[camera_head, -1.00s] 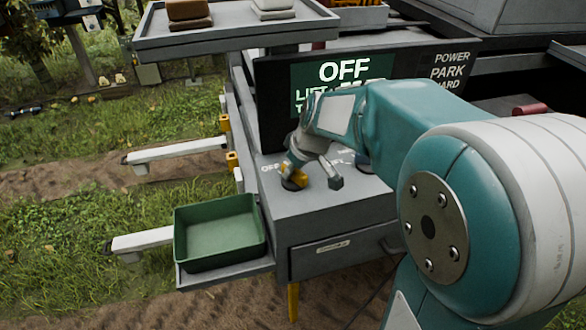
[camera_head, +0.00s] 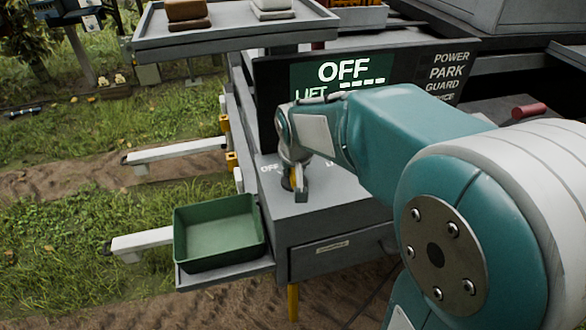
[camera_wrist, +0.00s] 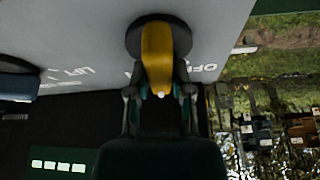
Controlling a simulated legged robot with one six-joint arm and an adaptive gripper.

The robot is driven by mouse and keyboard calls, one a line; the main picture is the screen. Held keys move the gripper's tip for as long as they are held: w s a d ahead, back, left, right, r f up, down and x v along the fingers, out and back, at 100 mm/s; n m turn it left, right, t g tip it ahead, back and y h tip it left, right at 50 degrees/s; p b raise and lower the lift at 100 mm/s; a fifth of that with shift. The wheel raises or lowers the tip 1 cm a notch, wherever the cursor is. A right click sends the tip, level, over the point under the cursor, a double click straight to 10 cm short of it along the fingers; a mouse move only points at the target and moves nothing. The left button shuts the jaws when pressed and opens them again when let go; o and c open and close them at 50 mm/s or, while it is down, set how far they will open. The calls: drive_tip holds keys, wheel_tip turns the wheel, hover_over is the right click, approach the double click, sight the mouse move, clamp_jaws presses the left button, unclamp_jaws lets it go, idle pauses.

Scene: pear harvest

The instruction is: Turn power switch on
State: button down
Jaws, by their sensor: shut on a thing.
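The power switch is a yellow handle (camera_wrist: 158,52) on a dark round base (camera_wrist: 132,38), on the grey panel top (camera_head: 325,195). The word OFF is printed beside it. My gripper (camera_wrist: 158,98) is shut on the yellow handle, one finger on each side. In the head view my gripper (camera_head: 294,188) points down at the panel and mostly hides the switch. The display (camera_head: 345,75) reads OFF in large letters, with LIFT below; my arm covers its lower part.
A dark round control (camera_wrist: 16,78) stands near the LIFT label in the wrist view. A green tray (camera_head: 218,232) sits on a low shelf left of the panel. An upper shelf (camera_head: 235,35) holds blocks. A red handle (camera_head: 528,111) is at the right.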

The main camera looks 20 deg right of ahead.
drive_tip(key=shift+f+m+g+h, duration=0.15)
drive_tip(key=shift+m+h, duration=0.25)
drive_tip(key=shift+m, duration=0.7)
drive_tip(key=shift+r+m+g+h, duration=0.1)
drive_tip(key=shift+m+g+h, duration=0.25)
drive_tip(key=shift+m, duration=0.75)
drive_tip(key=shift+s, duration=0.1)
drive_tip(key=c, duration=0.5)
unclamp_jaws()
drive_tip(key=v, duration=1.2)
drive_tip(key=shift+a+f, duration=0.1)
drive_tip(key=shift+a, duration=0.1)
